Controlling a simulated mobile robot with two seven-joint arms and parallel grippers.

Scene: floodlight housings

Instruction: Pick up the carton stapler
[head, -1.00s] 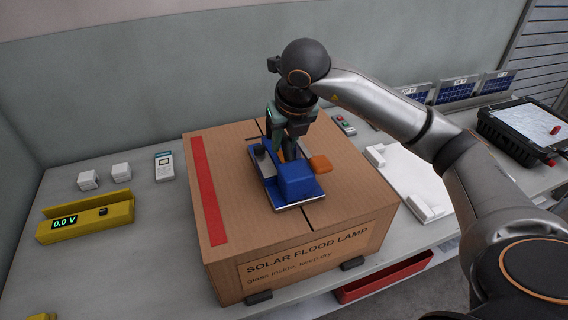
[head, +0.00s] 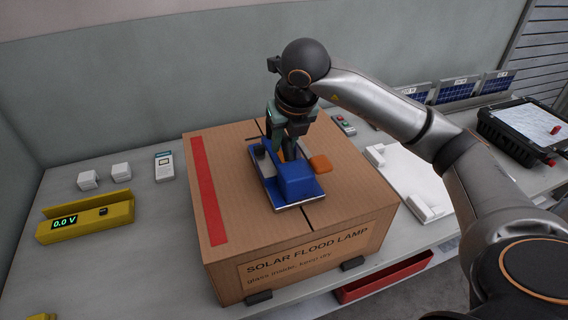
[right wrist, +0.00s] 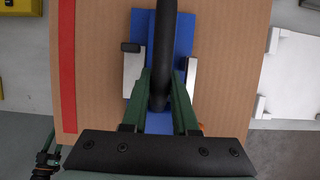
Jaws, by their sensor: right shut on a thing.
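The carton stapler (head: 296,183) is a blue tool with a metal base plate and an orange lever (head: 320,164). It sits on top of the closed cardboard carton (head: 350,199). My right gripper (head: 291,150) reaches down onto it from above and is shut on its dark handle. In the right wrist view the two green fingers (right wrist: 160,92) stand on either side of the black handle bar (right wrist: 163,60), with the blue body (right wrist: 182,45) below. The fingertips are partly hidden in the head view.
A yellow meter (head: 86,221) reading 0.0 V, small white blocks (head: 121,172) and a grey handheld device (head: 164,166) lie left of the carton. A white panel (head: 408,185) and a black case (head: 520,128) are at right. A red tray (head: 385,277) shows below.

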